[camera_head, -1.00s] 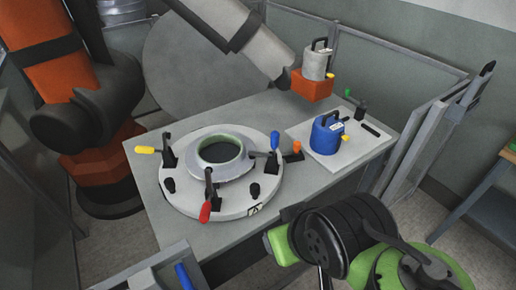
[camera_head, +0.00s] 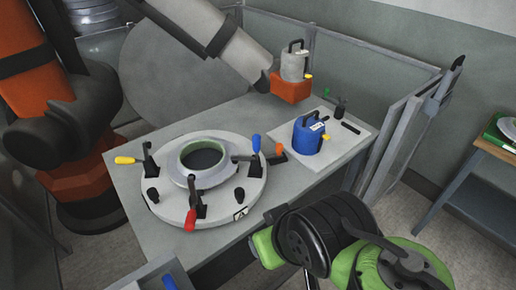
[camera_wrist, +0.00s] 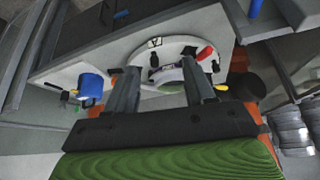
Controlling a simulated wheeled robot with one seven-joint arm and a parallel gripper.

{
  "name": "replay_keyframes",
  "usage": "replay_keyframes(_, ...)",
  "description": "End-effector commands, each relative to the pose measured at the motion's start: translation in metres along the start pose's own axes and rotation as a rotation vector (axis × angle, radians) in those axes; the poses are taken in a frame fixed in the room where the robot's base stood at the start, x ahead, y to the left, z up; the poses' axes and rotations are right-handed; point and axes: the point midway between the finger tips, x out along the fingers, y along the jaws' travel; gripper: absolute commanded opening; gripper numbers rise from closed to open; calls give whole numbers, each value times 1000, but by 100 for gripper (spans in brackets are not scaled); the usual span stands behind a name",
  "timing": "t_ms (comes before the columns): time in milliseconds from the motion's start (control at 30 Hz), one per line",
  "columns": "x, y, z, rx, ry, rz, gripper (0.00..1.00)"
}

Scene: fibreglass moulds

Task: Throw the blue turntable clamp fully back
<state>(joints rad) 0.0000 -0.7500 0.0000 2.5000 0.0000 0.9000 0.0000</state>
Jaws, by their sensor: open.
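The blue turntable clamp (camera_head: 256,143) stands at the right rim of the pale round turntable (camera_head: 222,212). Its blue handle points up and its black arm lies flat inward towards the ring mould (camera_head: 184,172). The yellow clamp (camera_head: 125,160) and red clamp (camera_head: 190,222) have handles lying outward and black arms raised. My gripper (camera_wrist: 160,66) is open and empty in the wrist view, its two fingers pointing towards the turntable, apparently still short of it. I cannot make out the blue clamp there; a finger may hide it. In the head view my arm is at lower right.
A blue pot (camera_head: 309,137) stands on a pale plate right of the turntable. A small orange handle (camera_head: 279,149) rises beside the blue clamp. Grey panels edge the table's back and right.

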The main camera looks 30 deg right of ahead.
Motion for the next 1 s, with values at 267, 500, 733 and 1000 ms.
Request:
replay_keyframes(267, 0, 0, 0, 0, 0, 0, 54)
replay_keyframes(500, 29, 0, -35, 210, -116, 23, 54)
replay_keyframes(733, 113, 18, -86, 714, -335, -80, 54)
replay_keyframes(1000, 196, 70, -121, 1452, -556, -436, 54)
